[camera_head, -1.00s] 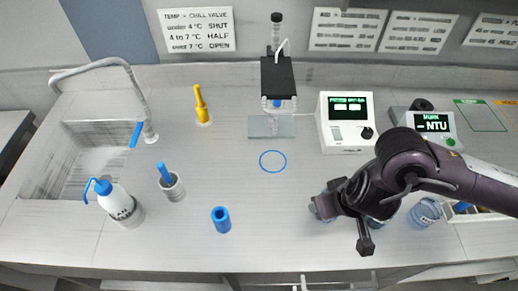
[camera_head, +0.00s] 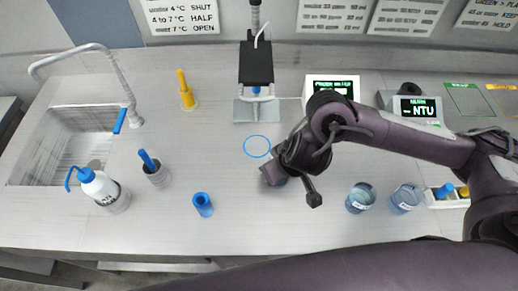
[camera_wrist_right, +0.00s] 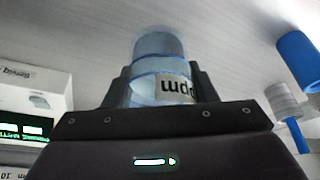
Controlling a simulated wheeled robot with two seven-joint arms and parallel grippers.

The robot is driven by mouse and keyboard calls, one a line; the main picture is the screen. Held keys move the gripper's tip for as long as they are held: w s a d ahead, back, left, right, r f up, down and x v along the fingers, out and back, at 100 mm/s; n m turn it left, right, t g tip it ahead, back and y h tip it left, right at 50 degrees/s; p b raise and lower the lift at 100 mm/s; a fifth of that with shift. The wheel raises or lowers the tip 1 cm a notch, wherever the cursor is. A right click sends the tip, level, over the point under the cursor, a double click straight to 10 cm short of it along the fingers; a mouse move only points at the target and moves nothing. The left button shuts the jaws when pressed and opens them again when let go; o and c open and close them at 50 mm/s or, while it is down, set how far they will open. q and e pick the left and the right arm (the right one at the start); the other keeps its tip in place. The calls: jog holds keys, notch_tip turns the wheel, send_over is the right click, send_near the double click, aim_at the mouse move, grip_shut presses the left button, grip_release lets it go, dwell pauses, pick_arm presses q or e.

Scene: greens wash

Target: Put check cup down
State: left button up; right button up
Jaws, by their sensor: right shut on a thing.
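My right gripper (camera_head: 272,176) is shut on a clear, bluish cup (camera_wrist_right: 158,75) with a printed label that reads upside down in the right wrist view. The label seems to end in "ppm"; the rest is hidden by the fingers. In the head view the gripper mostly hides the cup. The gripper is just to the lower right of a blue ring (camera_head: 257,136) marked on the worktop, near it but not over its centre. I cannot tell whether the cup touches the worktop. My left gripper is not in view.
Two clear cups (camera_head: 360,197) (camera_head: 407,197) stand to the right, by a small white tray (camera_head: 446,203). A blue tube (camera_head: 203,205), a grey pot (camera_head: 158,177) and a wash bottle (camera_head: 108,193) stand left. A black-headed stand (camera_head: 256,65) is behind the ring.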

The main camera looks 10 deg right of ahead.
jog(key=w+a, duration=0.1)
jog(key=w, duration=0.1)
jog(key=w+a, duration=0.1)
jog(key=w, duration=0.4)
jog(key=shift+w+a, duration=0.2)
jog(key=shift+a, duration=0.2)
jog(key=shift+w+f, duration=0.15)
jog(key=shift+f, duration=1.6)
jog(key=shift+f, duration=0.15)
jog(key=o, duration=1)
jog(key=shift+o, duration=0.2)
